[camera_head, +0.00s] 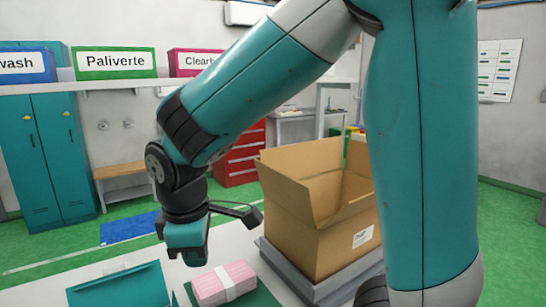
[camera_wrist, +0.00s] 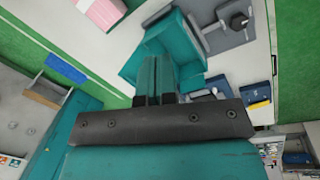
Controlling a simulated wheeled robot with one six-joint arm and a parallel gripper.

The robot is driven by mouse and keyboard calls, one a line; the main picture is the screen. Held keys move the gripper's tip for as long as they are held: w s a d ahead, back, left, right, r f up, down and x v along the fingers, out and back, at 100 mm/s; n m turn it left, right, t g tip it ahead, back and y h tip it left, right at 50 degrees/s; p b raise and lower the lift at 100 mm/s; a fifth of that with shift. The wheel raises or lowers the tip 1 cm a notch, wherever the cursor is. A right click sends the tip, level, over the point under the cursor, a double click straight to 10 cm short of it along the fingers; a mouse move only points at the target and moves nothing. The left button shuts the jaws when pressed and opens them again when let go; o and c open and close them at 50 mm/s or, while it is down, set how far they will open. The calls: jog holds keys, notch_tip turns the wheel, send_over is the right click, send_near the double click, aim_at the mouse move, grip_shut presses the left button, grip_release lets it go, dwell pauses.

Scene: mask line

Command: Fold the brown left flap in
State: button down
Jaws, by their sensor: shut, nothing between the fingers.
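The brown cardboard box (camera_head: 320,240) stands open at the right of the bench, with a white label on its near side. Its left flap (camera_head: 280,185) stands up and leans outward. Other flaps are raised too; my arm covers the box's right part. My gripper (camera_head: 187,252) is to the left of the box, apart from it, pointing down over the bench. In the wrist view my gripper's teal fingers (camera_wrist: 155,78) are together with nothing between them. The box cannot be made out in the wrist view.
A pink bundle with a white band (camera_head: 224,284) lies between my gripper and the box, and shows in the wrist view (camera_wrist: 104,12). A teal tray (camera_head: 122,287) is at front left. The box sits on a grey platform (camera_head: 300,285). Teal lockers (camera_head: 45,160) stand behind.

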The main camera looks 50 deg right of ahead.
jog(key=w+d+r+n+g+h+p, duration=0.45)
jog(key=w+d+r+h+p, duration=0.45)
jog(key=d, duration=0.3)
jog(key=h+b, duration=0.1)
jog(key=b, duration=1.2)
send_near(280, 177)
jog(key=shift+n, duration=0.35)
jog(key=x, duration=0.6)
jog(key=shift+a+f, duration=0.2)
jog(key=shift+f, duration=0.2)
jog(key=shift+d+r, duration=0.1)
jog(key=shift+d, duration=0.35)
jog(key=shift+r, duration=0.1)
